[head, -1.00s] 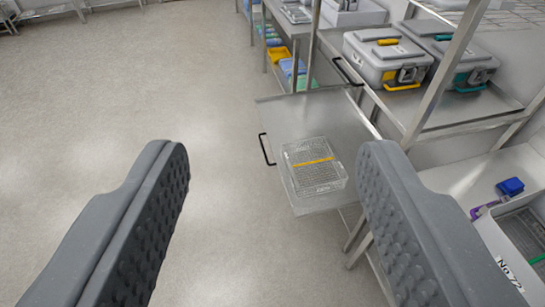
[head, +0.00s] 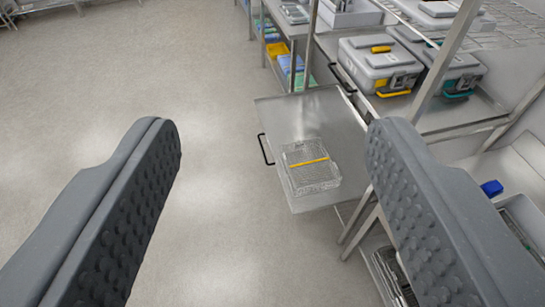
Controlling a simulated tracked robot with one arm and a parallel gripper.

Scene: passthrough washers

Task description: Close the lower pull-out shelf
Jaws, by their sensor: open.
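The lower pull-out shelf (head: 335,118) is a flat steel tray that sticks out to the left from the steel rack. A black handle (head: 265,150) is on its left front edge. A wire mesh basket (head: 312,168) with a yellow strip lies on the shelf. My gripper (head: 272,150) is open and empty, with its two grey studded fingers at the left and right of the picture. The shelf and handle show between the fingers, farther away, and I see no contact. The right finger hides part of the rack near the shelf's right side.
Grey cases (head: 378,65) with yellow and teal latches stand on the rack behind the shelf. Another black handle (head: 342,78) shows at the rack's edge. A steel rack post (head: 448,60) rises at right. Open floor (head: 215,215) lies left of the shelf.

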